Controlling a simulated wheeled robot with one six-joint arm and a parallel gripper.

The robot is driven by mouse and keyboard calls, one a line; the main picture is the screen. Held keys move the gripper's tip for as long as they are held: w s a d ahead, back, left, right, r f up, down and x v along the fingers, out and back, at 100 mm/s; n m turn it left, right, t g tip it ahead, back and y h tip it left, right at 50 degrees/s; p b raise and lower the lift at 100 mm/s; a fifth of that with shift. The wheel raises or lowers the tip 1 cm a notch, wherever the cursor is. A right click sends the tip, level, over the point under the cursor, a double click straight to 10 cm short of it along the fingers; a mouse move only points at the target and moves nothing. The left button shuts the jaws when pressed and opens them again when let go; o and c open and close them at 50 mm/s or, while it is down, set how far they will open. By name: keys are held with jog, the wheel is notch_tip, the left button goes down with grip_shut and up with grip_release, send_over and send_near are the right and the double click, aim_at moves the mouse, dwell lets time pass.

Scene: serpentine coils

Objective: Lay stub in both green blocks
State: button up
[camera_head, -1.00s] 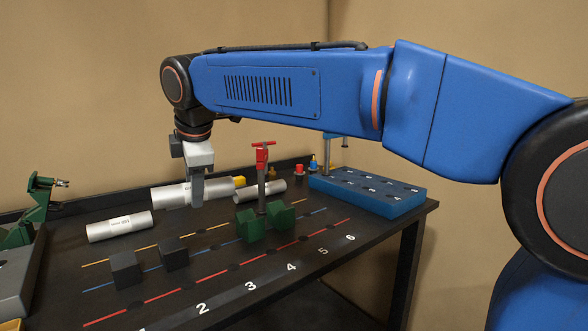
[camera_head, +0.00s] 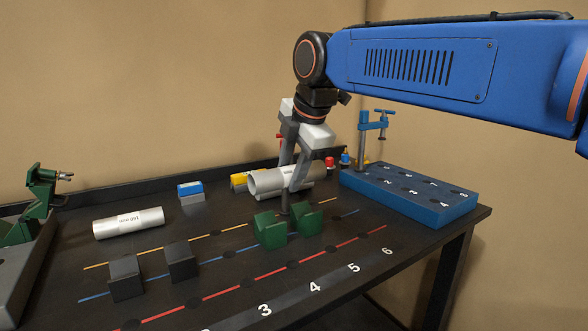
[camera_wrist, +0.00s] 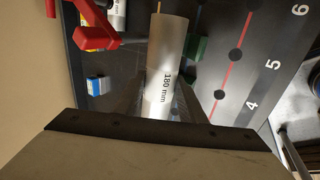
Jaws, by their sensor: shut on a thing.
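The stub, a pale grey pipe (camera_head: 262,184) marked "180 mm" in the wrist view (camera_wrist: 165,60), is held between the fingers of my gripper (camera_head: 292,184). My gripper is shut on it, and the fingers flank it in the wrist view (camera_wrist: 163,98). The stub lies level above the table, behind and above the green blocks as the head view shows it. The left green block (camera_head: 270,231) and right green block (camera_head: 307,219) stand close together with notched tops, both empty. Part of one green block shows beside the stub in the wrist view (camera_wrist: 197,48).
A red clamp (camera_wrist: 92,28) stands close by, mostly hidden by my gripper in the head view. Two black blocks (camera_head: 125,278) stand front left. Another pipe (camera_head: 128,222) lies at left. A blue holed block (camera_head: 410,203) with a blue clamp (camera_head: 371,135) is at right.

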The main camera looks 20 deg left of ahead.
jog(key=shift+f, duration=2.05)
jog(key=shift+f, duration=0.75)
jog(key=shift+f, duration=0.35)
jog(key=shift+f, duration=1)
jog(key=o, duration=1.5)
